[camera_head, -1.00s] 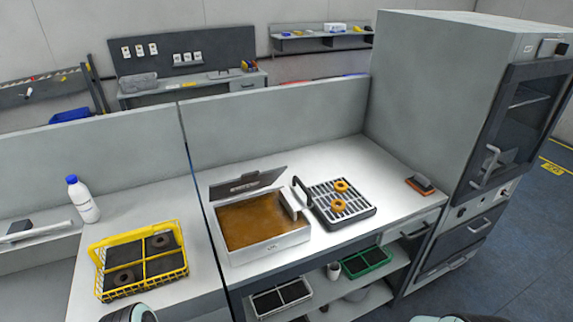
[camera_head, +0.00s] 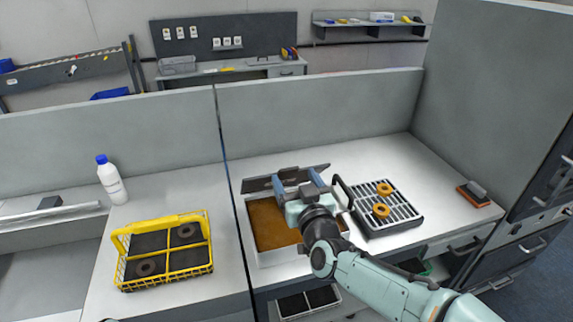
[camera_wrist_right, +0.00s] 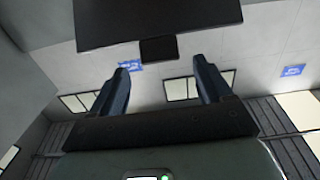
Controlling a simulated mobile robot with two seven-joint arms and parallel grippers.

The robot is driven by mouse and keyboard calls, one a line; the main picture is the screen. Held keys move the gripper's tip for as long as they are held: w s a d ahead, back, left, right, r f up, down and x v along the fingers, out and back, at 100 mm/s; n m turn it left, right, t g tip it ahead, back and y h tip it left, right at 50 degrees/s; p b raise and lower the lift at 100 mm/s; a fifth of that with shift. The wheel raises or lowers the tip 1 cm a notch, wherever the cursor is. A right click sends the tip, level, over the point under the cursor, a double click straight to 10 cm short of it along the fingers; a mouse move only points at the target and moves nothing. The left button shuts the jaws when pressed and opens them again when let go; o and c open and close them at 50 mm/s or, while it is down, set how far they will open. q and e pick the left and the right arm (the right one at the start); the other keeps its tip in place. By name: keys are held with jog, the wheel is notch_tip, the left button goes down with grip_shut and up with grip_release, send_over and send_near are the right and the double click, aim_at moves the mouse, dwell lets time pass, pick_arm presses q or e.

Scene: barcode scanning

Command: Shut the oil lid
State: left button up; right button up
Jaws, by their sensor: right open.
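The oil box (camera_head: 270,257) stands on the counter with brown oil (camera_head: 268,222) inside. Its dark lid (camera_head: 257,184) is open, tilted up along the back edge. My right gripper (camera_head: 297,179) is above the box, in front of the lid, and hides the lid's middle and part of the box. Its two fingers are apart and empty. In the right wrist view the lid (camera_wrist_right: 155,22) is a dark plate beyond the fingertips (camera_wrist_right: 160,67), and its small tab (camera_wrist_right: 158,50) lines up with the gap between them. I cannot tell whether they touch. My left gripper is not clearly in view.
A dark wire rack (camera_head: 385,221) with two orange-brown rings stands close to the right of the box. A yellow basket (camera_head: 165,279) and a white bottle (camera_head: 112,183) are on the left counter. A brush-like block (camera_head: 474,196) lies at the right. A low partition runs behind.

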aim_at(290, 171)
jog(key=w, duration=0.2)
jog(key=w+a, duration=0.1)
jog(key=w, duration=0.4)
jog(key=shift+w+a+p, duration=0.1)
jog(key=shift+a+p, duration=0.15)
jog(key=shift+p, duration=0.15)
